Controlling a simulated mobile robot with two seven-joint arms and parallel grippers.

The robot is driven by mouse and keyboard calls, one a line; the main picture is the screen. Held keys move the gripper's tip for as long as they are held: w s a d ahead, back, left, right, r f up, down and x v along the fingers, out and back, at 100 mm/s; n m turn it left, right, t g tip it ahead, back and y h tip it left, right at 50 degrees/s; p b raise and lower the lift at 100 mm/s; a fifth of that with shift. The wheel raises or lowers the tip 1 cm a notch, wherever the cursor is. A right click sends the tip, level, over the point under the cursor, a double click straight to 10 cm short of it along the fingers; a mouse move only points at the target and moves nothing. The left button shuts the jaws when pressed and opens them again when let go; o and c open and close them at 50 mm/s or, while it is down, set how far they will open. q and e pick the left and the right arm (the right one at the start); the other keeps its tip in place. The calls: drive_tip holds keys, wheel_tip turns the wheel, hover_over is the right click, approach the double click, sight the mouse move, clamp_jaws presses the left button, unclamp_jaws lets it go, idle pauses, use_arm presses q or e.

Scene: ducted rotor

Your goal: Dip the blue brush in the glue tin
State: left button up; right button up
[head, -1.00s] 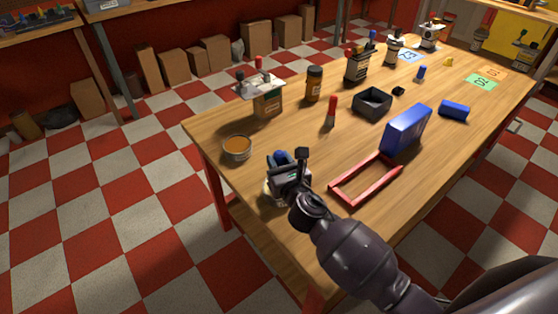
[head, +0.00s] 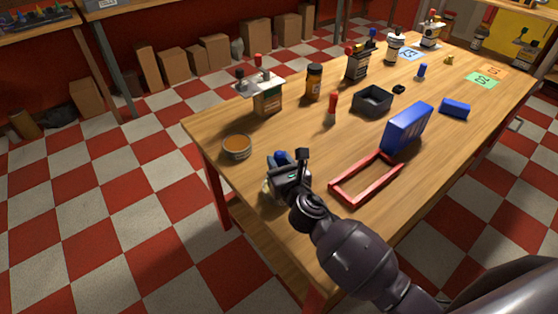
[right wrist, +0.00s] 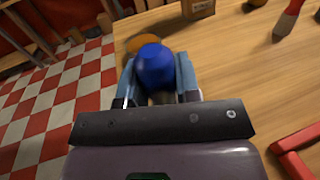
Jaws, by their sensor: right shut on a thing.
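The glue tin (head: 237,149) is a small round tin with orange-brown contents near the table's left corner. It also shows in the right wrist view (right wrist: 143,41), partly hidden behind the blue brush. My right gripper (head: 280,160) is shut on the blue brush (right wrist: 156,66), whose rounded blue end stands between the fingers. The brush also shows as a blue tip in the head view (head: 281,155). The gripper is to the right of the tin and nearer me, apart from it. The brush's bristles are hidden. My left gripper is not in view.
A red frame (head: 345,200) and a blue block (head: 407,128) lie right of my gripper. A wooden holder (head: 268,101), a brown jar (head: 314,83), a red-handled brush (head: 332,104) and a dark tray (head: 372,101) stand farther back. Bare tabletop lies between.

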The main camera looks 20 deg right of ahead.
sight(279, 152)
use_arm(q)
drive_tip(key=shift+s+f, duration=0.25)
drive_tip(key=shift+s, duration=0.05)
use_arm(e)
drive_tip(key=shift+f, duration=0.15)
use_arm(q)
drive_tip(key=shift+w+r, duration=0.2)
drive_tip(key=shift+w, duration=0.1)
use_arm(e)
drive_tip(key=shift+f, duration=0.2)
idle(0.6)
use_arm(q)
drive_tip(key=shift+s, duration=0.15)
use_arm(e)
drive_tip(key=shift+r+p, duration=1.1)
drive_tip(key=shift+r, duration=0.2)
drive_tip(key=shift+r+p, duration=0.8)
drive_tip(key=shift+r, duration=0.1)
drive_tip(key=shift+r+p, duration=1.5)
drive_tip(key=shift+p, duration=0.1)
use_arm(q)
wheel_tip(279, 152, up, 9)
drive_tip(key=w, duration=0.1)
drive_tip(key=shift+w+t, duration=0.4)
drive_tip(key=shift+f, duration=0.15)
